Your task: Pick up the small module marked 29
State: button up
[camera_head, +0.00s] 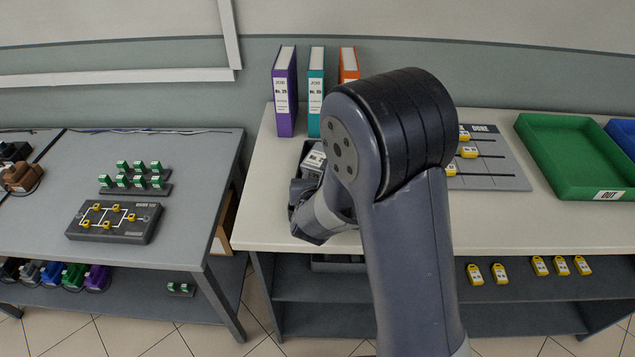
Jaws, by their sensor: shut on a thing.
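My gripper (303,192) is over the left part of the white table, largely hidden behind my own arm. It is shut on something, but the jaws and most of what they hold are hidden. A small grey module with a white label (314,160) shows just beyond the gripper, at a dark tray or frame (306,149). Its number is too small to read, and I cannot tell whether it is the thing in the jaws.
Purple (285,92), teal (315,92) and orange (348,65) binders stand behind. A grey board with yellow tags (500,173) and a green OUT tray (575,160) are at right. A grey table (100,240) stands left, across a gap.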

jog(key=shift+s+d+f, duration=0.1)
jog(key=shift+f, duration=0.05)
grip_shut()
notch_tip(320, 180, up, 10)
jog(key=shift+p, duration=0.45)
jog(key=o, duration=1.7)
grip_release()
